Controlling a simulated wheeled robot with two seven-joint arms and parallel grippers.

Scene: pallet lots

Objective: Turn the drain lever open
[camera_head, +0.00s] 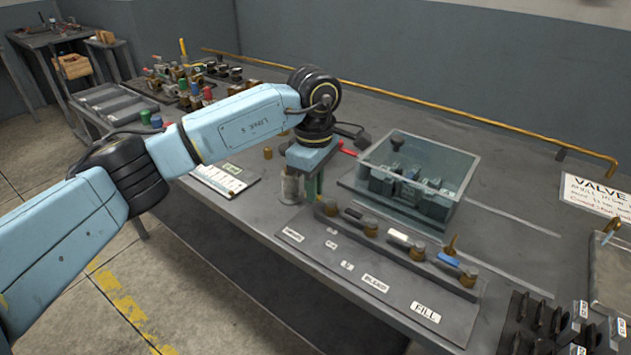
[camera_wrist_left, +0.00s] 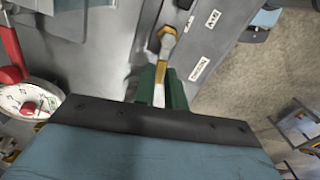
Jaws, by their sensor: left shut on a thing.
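The valve panel (camera_head: 385,275) lies along the bench's front edge, with a row of brass valves and labels reading BLEED and FILL; the leftmost label (camera_head: 292,235) is too small to read surely. My left gripper (camera_head: 314,188) points down at the panel's left end. In the left wrist view, its green fingers (camera_wrist_left: 160,88) are shut on a pale lever handle (camera_wrist_left: 159,94), which I take for the drain lever. It runs from a brass valve (camera_wrist_left: 167,40). In the head view the gripper hides this handle. My right gripper is not in view.
A clear-walled box (camera_head: 418,170) with dark parts stands just behind the panel. A metal cylinder (camera_head: 290,187) stands close left of the gripper. In the left wrist view, a round dial (camera_wrist_left: 28,100) and a red part (camera_wrist_left: 12,55) are at left. Black blocks (camera_head: 540,325) stand at front right.

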